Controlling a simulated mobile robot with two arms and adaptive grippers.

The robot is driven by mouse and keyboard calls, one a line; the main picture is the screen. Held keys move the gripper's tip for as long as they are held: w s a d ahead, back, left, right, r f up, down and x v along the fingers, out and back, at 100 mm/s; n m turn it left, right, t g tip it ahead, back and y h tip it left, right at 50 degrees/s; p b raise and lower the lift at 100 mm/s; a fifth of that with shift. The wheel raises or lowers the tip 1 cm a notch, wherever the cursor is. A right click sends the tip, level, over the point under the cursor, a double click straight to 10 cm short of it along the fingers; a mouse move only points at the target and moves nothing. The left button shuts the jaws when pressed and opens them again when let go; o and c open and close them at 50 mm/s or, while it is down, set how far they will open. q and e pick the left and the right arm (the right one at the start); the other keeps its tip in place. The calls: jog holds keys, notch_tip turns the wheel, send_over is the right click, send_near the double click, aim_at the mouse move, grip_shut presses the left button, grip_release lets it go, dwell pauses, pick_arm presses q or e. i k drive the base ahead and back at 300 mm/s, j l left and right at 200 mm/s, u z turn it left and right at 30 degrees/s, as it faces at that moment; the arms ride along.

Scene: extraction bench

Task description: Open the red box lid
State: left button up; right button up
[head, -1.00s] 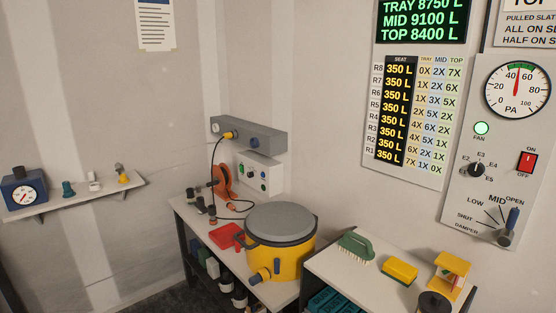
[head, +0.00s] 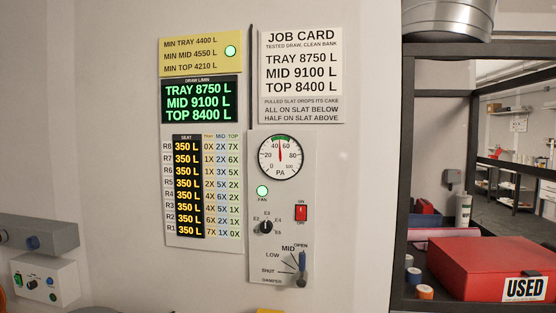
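The red box (head: 465,262) sits on a shelf in the dark-framed rack at the right of the head view. Its lid looks shut. A white label reading USED (head: 524,289) is on its front. The box's right end runs out of the picture. Neither of my grippers shows in the head view.
The black rack frame (head: 397,180) stands around the box's shelf. Small capped jars (head: 424,292) stand left of the box. A metal pot (head: 447,20) is above. A gauge panel (head: 281,210) and signs hang on the wall. A grey control box (head: 45,282) is at lower left.

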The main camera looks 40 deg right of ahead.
aim_at(506, 254)
jog(key=z, duration=2.75)
